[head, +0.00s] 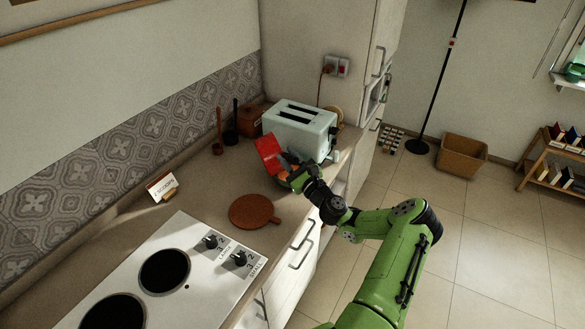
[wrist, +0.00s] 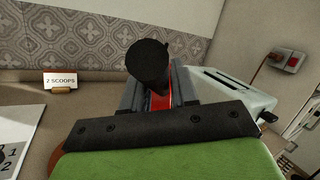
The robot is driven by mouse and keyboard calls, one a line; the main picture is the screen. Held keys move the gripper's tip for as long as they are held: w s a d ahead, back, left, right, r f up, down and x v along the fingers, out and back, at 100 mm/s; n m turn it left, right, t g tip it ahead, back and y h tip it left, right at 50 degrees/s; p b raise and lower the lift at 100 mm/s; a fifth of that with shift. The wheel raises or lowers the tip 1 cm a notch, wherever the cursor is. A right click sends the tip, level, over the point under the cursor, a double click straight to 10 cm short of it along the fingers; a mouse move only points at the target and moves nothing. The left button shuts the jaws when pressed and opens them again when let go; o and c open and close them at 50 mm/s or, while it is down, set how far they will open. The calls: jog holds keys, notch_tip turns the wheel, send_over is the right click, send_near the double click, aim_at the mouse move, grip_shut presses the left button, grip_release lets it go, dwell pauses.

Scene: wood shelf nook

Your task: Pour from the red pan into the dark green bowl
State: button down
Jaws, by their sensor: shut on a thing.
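The red pan (head: 268,154) is tilted steeply above the counter in the head view, in front of the toaster. My gripper (head: 298,176) is shut on it from the right side. Something orange shows between the pan and my gripper. In the wrist view, a strip of the red pan (wrist: 161,100) shows between the jaws, partly hidden by a black round-ended piece. The dark green bowl (head: 284,181) shows only as a dark sliver under the pan and gripper; its inside is hidden.
A pale toaster (head: 300,130) stands right behind the pan. A round brown board (head: 254,211) lies in front, with the stove (head: 170,275) nearer. A card (head: 161,186) reading "2 SCOOPS" stands at the left; long-handled vessels (head: 231,137) and a brown box (head: 251,119) stand by the wall.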

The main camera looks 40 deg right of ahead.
jog(key=shift+s+d+r+m, duration=0.2)
jog(key=shift+d+m, duration=0.15)
jog(key=shift+d, duration=0.2)
jog(key=shift+s+d+r+m, duration=0.1)
jog(key=shift+s+d+m, duration=0.1)
jog(key=shift+d+m, duration=0.25)
jog(key=shift+s+d, duration=0.1)
jog(key=shift+d, duration=0.25)
jog(key=shift+s+d+m+t+h, duration=0.15)
jog(key=shift+d+m+h, duration=0.15)
jog(key=shift+d+m, duration=0.25)
jog(key=shift+s+d+m+t+h, duration=0.15)
jog(key=shift+d+m+h, duration=0.2)
jog(key=shift+m, duration=0.2)
jog(key=shift+s+d+m+h+b, duration=0.25)
jog(key=shift+d+m+h, duration=0.15)
jog(key=shift+d+m, duration=0.3)
jog(key=shift+s+d+m+h+b, duration=0.2)
jog(key=shift+d+m+h, duration=0.15)
jog(key=shift+d+m, duration=0.3)
